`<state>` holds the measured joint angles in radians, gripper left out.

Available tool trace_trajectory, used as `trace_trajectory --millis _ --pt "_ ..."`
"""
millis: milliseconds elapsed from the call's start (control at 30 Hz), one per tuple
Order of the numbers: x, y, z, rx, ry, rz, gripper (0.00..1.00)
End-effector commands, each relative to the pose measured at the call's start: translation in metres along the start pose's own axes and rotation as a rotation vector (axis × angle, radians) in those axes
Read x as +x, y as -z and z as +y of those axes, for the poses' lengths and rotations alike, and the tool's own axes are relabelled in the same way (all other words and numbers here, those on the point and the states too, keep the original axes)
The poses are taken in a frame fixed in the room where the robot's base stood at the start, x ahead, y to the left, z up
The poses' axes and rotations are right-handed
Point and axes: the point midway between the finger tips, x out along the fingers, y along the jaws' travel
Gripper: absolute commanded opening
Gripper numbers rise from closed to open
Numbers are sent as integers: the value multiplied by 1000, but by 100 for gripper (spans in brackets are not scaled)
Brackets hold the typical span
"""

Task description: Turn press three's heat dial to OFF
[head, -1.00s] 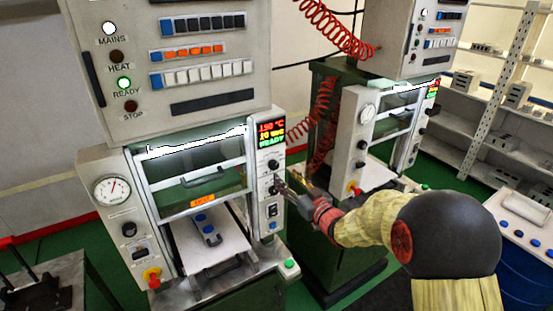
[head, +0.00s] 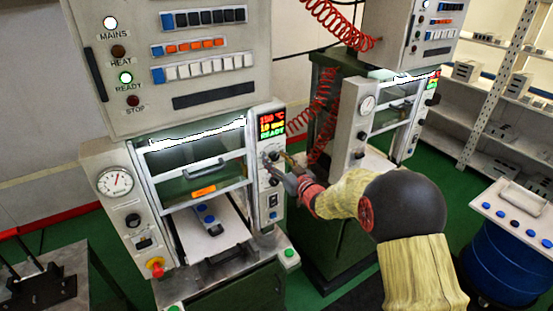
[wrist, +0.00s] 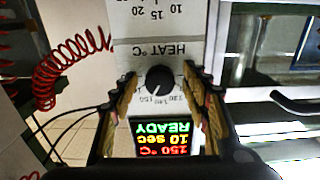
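The heat dial (wrist: 160,80) is a round black knob on a white panel, marked HEAT °C. In the wrist view it sits between my gripper's two fingers (wrist: 159,72), which stand apart on either side; I cannot tell whether they touch it. Its scale shows 120 and 150 near the display, and no OFF mark is readable. The display (head: 271,125) reads 150 °C, 10 sec, READY. No press number is visible.
Below the dial are another knob (head: 272,183) and a switch (head: 273,200). A green button (head: 289,253) is at the press's lower right. A second press (head: 357,130) stands close on the right, with red coiled hoses (head: 322,115) between them. A press handle (wrist: 304,107) is right of the panel.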

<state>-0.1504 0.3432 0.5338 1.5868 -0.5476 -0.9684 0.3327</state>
Motion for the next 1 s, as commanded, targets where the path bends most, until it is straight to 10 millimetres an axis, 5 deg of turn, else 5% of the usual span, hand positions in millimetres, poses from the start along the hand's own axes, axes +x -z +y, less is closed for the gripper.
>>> trace_trajectory --millis 733,1000 --pt "0 0 0 0 0 0 3" --pt "0 -1 0 -24 0 2 2"
